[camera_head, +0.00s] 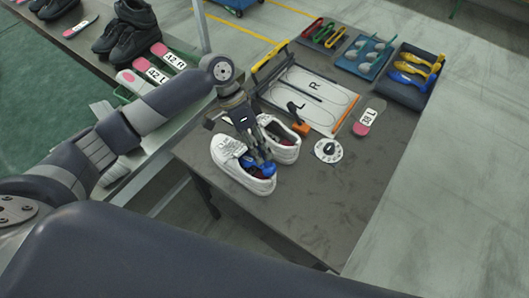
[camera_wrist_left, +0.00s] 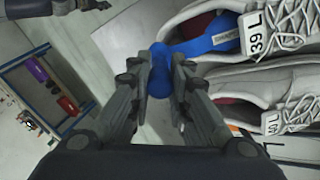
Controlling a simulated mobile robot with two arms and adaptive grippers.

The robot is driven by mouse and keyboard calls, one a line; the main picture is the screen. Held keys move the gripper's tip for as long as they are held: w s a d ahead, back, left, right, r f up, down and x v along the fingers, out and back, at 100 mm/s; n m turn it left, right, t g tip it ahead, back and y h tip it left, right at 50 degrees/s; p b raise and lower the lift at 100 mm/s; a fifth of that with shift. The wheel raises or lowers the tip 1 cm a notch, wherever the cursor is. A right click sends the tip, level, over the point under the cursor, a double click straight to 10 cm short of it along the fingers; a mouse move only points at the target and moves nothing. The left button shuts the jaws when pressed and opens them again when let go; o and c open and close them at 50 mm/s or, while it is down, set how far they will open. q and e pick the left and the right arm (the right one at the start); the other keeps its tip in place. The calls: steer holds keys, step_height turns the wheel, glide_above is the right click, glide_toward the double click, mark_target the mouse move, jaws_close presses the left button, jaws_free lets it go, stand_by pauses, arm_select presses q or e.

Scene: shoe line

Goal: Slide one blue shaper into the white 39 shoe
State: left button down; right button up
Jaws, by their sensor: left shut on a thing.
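The white shoe tagged 39 L (camera_wrist_left: 292,22) shows in the wrist view; in the head view it appears to be the nearer white shoe (camera_head: 226,158). My left gripper (camera_head: 262,160) is above its opening, shut on a blue shaper (camera_head: 264,169). In the wrist view my left gripper (camera_wrist_left: 162,72) holds the shaper's rounded end (camera_wrist_left: 159,78). The shaper's long flat part (camera_wrist_left: 222,38) reaches into the shoe opening; how deep its tip sits is hard to tell. A second white shoe (camera_head: 287,152) stands right beside it, its tag apparently 40 L (camera_wrist_left: 299,114). My right gripper is not in view.
A dark tray (camera_head: 423,104) holds yellow and blue shapers at the table's back right. Other trays (camera_head: 346,65), a board marked L and R (camera_head: 331,120), a round dial (camera_head: 328,150) and a 39 L insole (camera_head: 364,124) lie nearby. The table front (camera_head: 300,215) is clear.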

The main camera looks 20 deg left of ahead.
mark_target(264, 164)
arm_select(q)
steer(key=shift+a+f, duration=0.15)
steer(key=shift+f, duration=0.05)
steer(key=shift+f+y+p, duration=0.2)
steer(key=shift+y+p, duration=0.1)
steer(key=shift+s+d+f+t+y+p, duration=0.2)
steer(key=shift+s+d+f+y+p, duration=0.1)
steer(key=shift+f+y+p, duration=0.25)
steer(key=shift+s+d+f+t+y+p, duration=0.2)
steer(key=shift+s+f+y+p, duration=0.1)
steer(key=shift+f, duration=0.3)
steer(key=shift+w+f, duration=0.1)
steer(key=shift+f, duration=0.3)
steer(key=shift+w+d+f+y+p, duration=0.15)
steer(key=shift+w+f+y+p, duration=0.2)
steer(key=shift+f, duration=0.2)
steer(key=shift+s+f+t, duration=0.1)
steer(key=shift+f+t, duration=0.05)
steer(key=shift+t, duration=0.15)
steer(key=shift+s+d+f+y, duration=0.1)
steer(key=shift+s+d+y, duration=0.15)
steer(key=shift+y, duration=0.15)
steer(key=shift+w+f, duration=0.1)
steer(key=shift+w, duration=0.1)
